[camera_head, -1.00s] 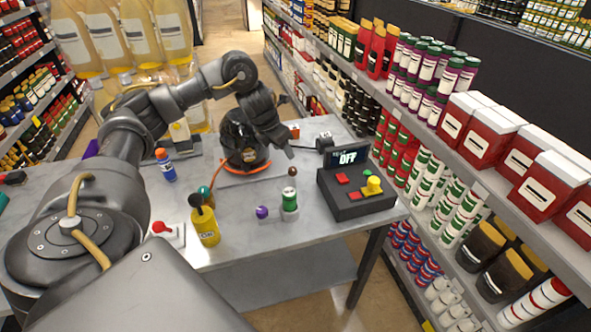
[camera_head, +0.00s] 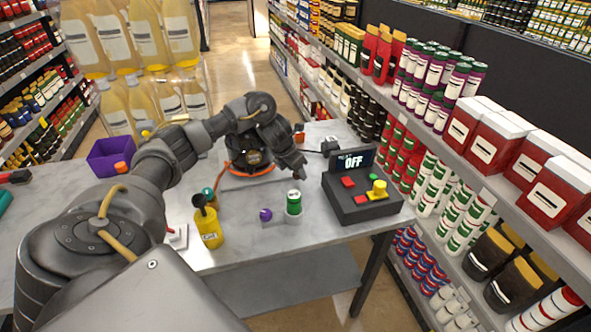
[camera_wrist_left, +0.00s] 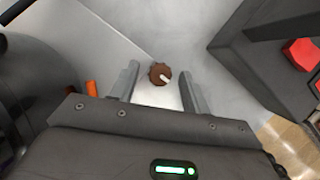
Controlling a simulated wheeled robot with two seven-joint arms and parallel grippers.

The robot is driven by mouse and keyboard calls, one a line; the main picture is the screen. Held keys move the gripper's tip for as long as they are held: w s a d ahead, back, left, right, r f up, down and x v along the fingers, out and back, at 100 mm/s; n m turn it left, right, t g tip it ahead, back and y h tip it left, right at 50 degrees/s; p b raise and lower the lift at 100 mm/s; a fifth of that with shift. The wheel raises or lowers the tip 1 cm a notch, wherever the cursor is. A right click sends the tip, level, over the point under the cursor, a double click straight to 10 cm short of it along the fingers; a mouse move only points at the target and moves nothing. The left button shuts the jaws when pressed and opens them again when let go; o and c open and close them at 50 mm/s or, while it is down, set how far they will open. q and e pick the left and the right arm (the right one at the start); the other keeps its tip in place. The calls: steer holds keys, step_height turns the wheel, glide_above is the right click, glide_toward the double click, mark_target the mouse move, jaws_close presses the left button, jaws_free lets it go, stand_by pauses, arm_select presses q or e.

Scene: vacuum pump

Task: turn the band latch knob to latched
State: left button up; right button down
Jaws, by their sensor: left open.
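The band latch knob (camera_wrist_left: 160,74) is a small round brown knob with a white mark on top. In the left wrist view it sits between the tips of my left gripper (camera_wrist_left: 158,84). The two fingers stand open with a gap on each side of it. In the head view my left gripper (camera_head: 300,172) is above the table, just behind the green and white cylinder, and the knob is hidden there. A dark domed vessel (camera_head: 247,157) with an orange ring stands behind my arm, partly covered. My right gripper is not in view.
A black control box (camera_head: 362,195) with buttons and an "OFF" screen (camera_head: 354,162) stands close on the right. A green and white cylinder (camera_head: 294,203), a purple ball (camera_head: 265,215) and a yellow bottle (camera_head: 208,228) are nearer the front. The table's front right is clear.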

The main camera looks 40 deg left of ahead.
arm_select(q)
steer(key=shift+c, duration=0.4)
steer(key=c, duration=0.9)
steer(key=n+p, duration=0.2)
steer(key=shift+d+r+y+p, duration=0.15)
steer(key=shift+r+y+p, duration=0.05)
steer(key=shift+y+p, duration=0.2)
steer(key=n+y+p, duration=0.1)
steer(key=n+p, duration=0.2)
steer(key=n+g+y+p, duration=0.1)
steer(key=n+p, duration=0.3)
steer(key=n+y+p, duration=0.1)
steer(key=n+p, duration=0.2)
steer(key=shift+w+d+n+g+y+p, duration=0.15)
steer(key=shift+d+n+g+y+p, duration=0.1)
steer(key=shift+n+g+y+p, duration=0.05)
steer(key=shift+w+n+g+p, duration=0.1)
steer(key=shift+n+g+p, duration=0.4)
steer(key=shift+n+p, duration=0.6)
steer(key=shift+f+n+g+y+p, duration=0.15)
steer(key=shift+n+g+y+p, duration=0.35)
steer(key=shift+n, duration=1)
